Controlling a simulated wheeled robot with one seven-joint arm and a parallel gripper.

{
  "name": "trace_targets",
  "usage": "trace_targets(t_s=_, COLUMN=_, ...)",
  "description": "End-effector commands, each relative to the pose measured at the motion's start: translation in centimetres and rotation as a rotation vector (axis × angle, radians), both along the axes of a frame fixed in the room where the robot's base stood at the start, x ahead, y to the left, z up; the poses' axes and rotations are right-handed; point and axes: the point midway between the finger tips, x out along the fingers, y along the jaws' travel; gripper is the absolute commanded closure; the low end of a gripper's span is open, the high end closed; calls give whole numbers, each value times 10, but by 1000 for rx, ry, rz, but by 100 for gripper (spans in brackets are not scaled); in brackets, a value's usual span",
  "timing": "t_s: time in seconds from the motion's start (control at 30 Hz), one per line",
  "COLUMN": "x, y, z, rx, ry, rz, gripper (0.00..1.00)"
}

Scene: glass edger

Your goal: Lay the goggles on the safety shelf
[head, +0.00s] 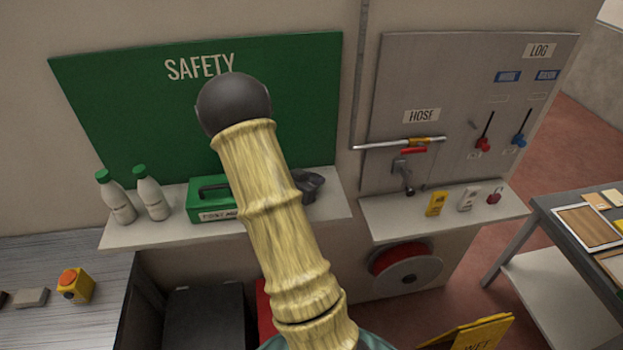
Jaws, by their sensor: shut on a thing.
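The safety shelf (325,207) is a pale ledge below the green SAFETY board (110,100). I see no goggles that I can make out for certain. A dark grey lumpy thing (311,185) shows at the shelf's right part, partly hidden by my yellow-sleeved arm, and I cannot tell what it is. My arm rises across the middle of the view to a black rounded joint in front of the board. My gripper does not show clearly and seems hidden behind the arm.
Two white bottles with green caps (117,198) (151,194) and a green first aid box (208,207) stand on the shelf's left and middle. A second shelf (400,227) holds small yellow, white and red items. A hose reel (410,269) hangs below it. A table (553,212) stands at right.

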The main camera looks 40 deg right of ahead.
Motion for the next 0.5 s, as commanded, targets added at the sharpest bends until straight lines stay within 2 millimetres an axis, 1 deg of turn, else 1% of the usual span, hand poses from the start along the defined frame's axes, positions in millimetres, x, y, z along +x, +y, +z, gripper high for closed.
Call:
trace_targets(t_s=0.1, x=0, y=0, z=-4, rx=0, ry=-1, rz=1, gripper=98)
trace_targets(t_s=0.3, x=0, y=0, z=-4, rx=0, ry=-2, rz=0, gripper=98)
trace_targets(t_s=0.43, x=0, y=0, z=-8, rx=-1, ry=-2, rz=1, gripper=98)
trace_targets(t_s=0.47, x=0, y=0, z=-8, rx=-1, ry=-2, rz=1, gripper=68)
trace_targets(t_s=0.5, x=0, y=0, z=-7, rx=0, ry=-2, rz=0, gripper=61)
